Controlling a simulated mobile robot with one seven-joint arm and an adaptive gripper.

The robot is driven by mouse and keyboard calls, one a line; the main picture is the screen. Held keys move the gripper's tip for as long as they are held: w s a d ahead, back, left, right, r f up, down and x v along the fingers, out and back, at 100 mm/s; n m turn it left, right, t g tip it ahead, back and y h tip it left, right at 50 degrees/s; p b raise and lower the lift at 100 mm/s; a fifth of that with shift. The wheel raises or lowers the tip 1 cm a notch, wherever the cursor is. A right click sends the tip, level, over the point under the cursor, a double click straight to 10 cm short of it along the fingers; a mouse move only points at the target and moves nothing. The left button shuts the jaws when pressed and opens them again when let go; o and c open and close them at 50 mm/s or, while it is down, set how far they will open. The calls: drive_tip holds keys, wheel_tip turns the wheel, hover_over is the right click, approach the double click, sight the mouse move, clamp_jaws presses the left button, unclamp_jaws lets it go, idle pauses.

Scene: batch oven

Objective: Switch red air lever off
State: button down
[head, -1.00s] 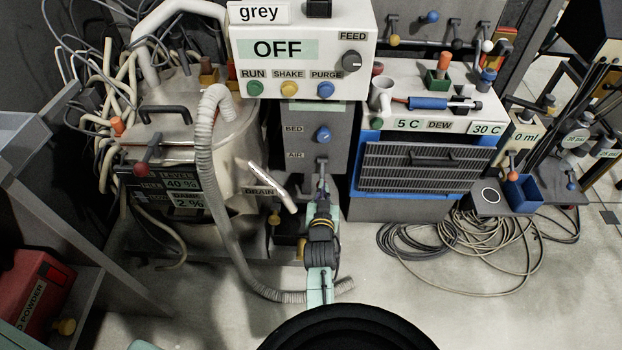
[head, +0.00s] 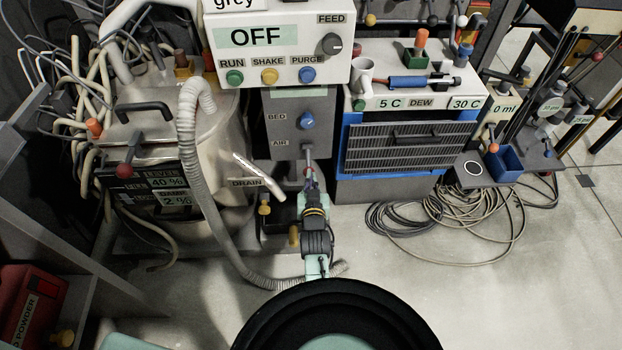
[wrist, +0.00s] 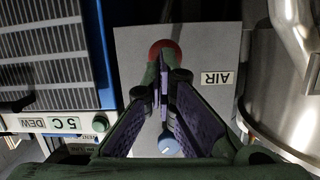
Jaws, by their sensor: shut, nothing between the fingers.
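The red air lever's knob (wrist: 164,48) shows in the wrist view on a grey panel beside the upside-down AIR label (wrist: 216,79). My gripper (wrist: 163,85) is shut and empty, its purple finger pads drawn together. The fingertips are right at the knob and cover its lower part; I cannot tell whether they touch it. In the head view the lever's grey stem (head: 307,151) is on the panel beside the AIR label (head: 279,143). My gripper (head: 309,176) is just below the stem there and largely hides the knob.
Above is the blue BED knob (head: 307,121), and higher the white OFF control box (head: 280,72). The drain pipe (head: 262,178) and a grey hose (head: 200,190) are left of my arm. The grille unit (head: 410,148) is right, with coiled cables (head: 450,225) below.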

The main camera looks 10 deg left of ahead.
wheel_tip(320, 180, up, 10)
idle(0.5)
idle(0.5)
